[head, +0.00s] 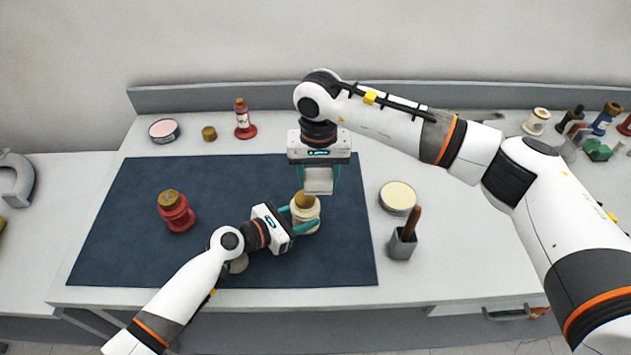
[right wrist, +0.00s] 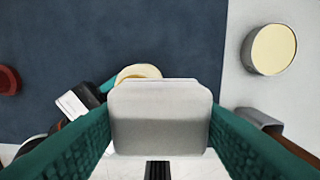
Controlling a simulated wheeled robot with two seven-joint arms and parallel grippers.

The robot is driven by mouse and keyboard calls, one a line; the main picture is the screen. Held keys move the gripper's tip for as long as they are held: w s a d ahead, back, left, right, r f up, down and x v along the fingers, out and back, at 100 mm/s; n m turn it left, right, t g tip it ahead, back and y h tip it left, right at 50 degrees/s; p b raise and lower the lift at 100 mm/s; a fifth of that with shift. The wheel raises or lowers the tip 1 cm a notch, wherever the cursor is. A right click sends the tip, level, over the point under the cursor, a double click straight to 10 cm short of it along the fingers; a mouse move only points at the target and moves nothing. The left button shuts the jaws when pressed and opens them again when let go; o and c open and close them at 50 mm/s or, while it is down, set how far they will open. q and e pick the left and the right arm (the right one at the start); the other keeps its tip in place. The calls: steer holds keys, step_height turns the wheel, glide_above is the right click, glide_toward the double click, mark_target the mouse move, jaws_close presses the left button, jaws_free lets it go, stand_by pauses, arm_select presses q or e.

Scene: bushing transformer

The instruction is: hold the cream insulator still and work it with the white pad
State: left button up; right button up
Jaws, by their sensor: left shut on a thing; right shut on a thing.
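The cream insulator (head: 306,214) stands upright on the dark mat, with a brown cap on top. My left gripper (head: 300,221) is shut around its body from the left. My right gripper (head: 320,177) is shut on the white pad (head: 318,186), just above and behind the insulator's cap. In the right wrist view the pad (right wrist: 160,117) sits between the teal fingers and hides most of the insulator; only a cream edge (right wrist: 138,73) shows beyond it. I cannot tell whether the pad touches the insulator.
A red insulator (head: 176,212) stands on the mat (head: 120,240) at left. Right of the mat are a round cream-topped tin (head: 398,197) and a grey cup with a brown handle (head: 403,242). A pink tin (head: 164,130), brown cap (head: 209,133) and red bottle (head: 244,120) stand behind.

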steer(key=shift+r, duration=2.4)
arm_select(q)
steer(key=o, duration=0.8)
steer(key=shift+o, duration=0.2)
steer(key=v, duration=1.2)
steer(key=shift+a, duration=0.1)
arm_select(e)
steer(key=shift+f, duration=0.1)
